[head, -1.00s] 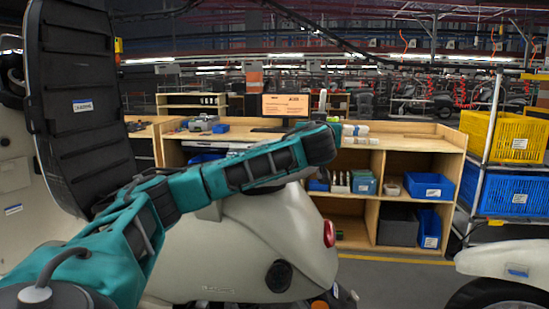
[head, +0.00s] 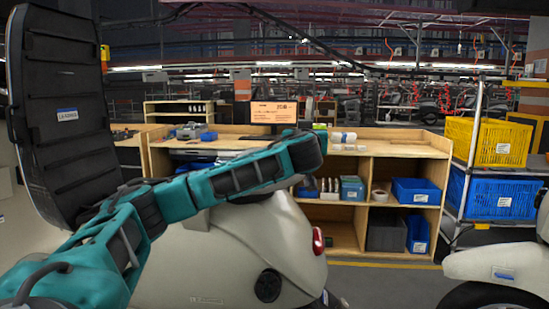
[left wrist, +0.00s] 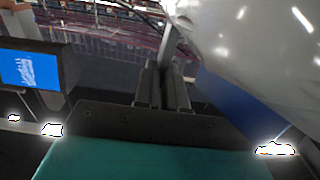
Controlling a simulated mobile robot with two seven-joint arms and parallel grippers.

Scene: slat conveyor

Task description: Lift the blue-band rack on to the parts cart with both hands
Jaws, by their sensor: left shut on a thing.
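In the left wrist view my left gripper (left wrist: 164,88) has its two dark fingers shut on a grey upright bar (left wrist: 167,45). I cannot tell whether this bar is part of the blue-band rack. A blue panel (left wrist: 235,105) lies to the right of the fingers, partly hidden by a pale glossy body. In the head view my teal left arm reaches from lower left to the middle, and its gripper is hidden. No blue-band rack shows clearly there. A metal-framed stand (head: 470,150) at the right holds crates; I cannot tell if it is the parts cart. My right gripper is not in view.
A yellow crate (head: 488,142) sits above a blue crate (head: 492,194). A wooden shelf bench (head: 400,145) with bins stands behind the pale scooter body (head: 235,260). A tall black ribbed panel (head: 65,120) stands left. Grey floor (head: 385,285) shows between the pale bodies.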

